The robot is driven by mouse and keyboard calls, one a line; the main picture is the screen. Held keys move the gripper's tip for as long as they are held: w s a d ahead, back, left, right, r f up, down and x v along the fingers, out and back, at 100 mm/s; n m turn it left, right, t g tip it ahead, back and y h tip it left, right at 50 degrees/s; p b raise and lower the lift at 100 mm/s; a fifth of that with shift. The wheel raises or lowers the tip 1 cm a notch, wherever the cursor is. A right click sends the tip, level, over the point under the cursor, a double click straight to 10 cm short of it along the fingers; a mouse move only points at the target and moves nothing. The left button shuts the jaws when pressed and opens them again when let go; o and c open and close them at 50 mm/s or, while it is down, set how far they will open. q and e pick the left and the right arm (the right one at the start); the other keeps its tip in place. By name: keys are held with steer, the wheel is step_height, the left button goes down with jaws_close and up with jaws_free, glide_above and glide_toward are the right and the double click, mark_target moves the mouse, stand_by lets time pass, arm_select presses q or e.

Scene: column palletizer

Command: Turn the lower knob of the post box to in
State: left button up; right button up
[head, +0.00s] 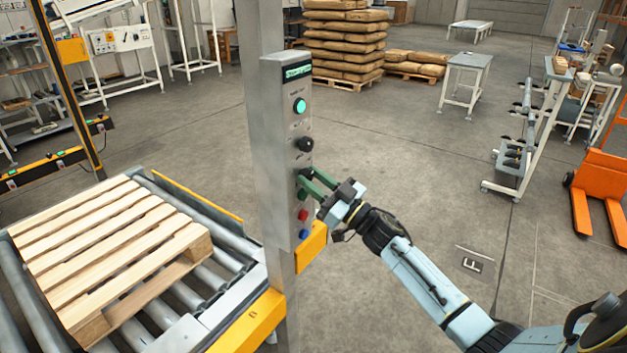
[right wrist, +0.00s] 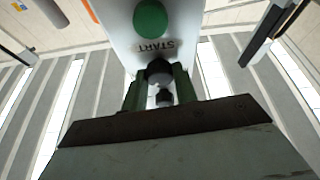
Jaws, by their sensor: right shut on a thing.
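The post box (head: 274,150) is a grey upright box on a column in the middle of the head view. Its upper knob (head: 305,144) is black and clear of my gripper. The lower knob (head: 305,173) is black and mostly hidden by my fingers; it also shows in the right wrist view (right wrist: 159,70). My right gripper (head: 309,181) reaches in from the right, its green fingers shut on the lower knob, one on each side. The knob's pointer and its labels cannot be read. My left gripper is not in view.
Just below the lower knob are a green START button (right wrist: 150,18), a red button (head: 303,215) and a blue button (head: 304,233). A wooden pallet (head: 110,250) lies on rollers at left.

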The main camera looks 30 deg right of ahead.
steer(key=n+y+b, duration=0.1)
steer(key=n, duration=0.1)
steer(key=n+g+y+b, duration=0.1)
steer(key=n, duration=0.2)
steer(key=shift+d+f, duration=0.1)
steer(key=shift+d, duration=0.05)
steer(key=n+g+y+b, duration=0.1)
steer(key=n, duration=0.2)
steer(key=n+g+y+b, duration=0.1)
steer(key=n, duration=0.2)
steer(key=shift+w+d+n+g, duration=0.1)
steer(key=shift+n+g, duration=0.2)
steer(key=shift+g, duration=0.1)
steer(key=n, duration=0.1)
steer(key=n+g, duration=0.1)
steer(key=n, duration=0.1)
steer(key=n+b, duration=0.1)
steer(key=shift+r+g+y, duration=0.25)
steer(key=shift+g+y, duration=0.15)
steer(key=shift+r+n+g+b, duration=0.15)
steer(key=shift+n+g, duration=0.3)
steer(key=shift+n, duration=0.7)
steer(key=shift+f+n+g+b, duration=0.15)
steer(key=shift+n+g, duration=0.3)
steer(key=shift+n, duration=0.7)
steer(key=shift+r, duration=0.1)
steer(key=o, duration=1)
steer(key=shift+c, duration=0.2)
steer(key=shift+d, duration=0.1)
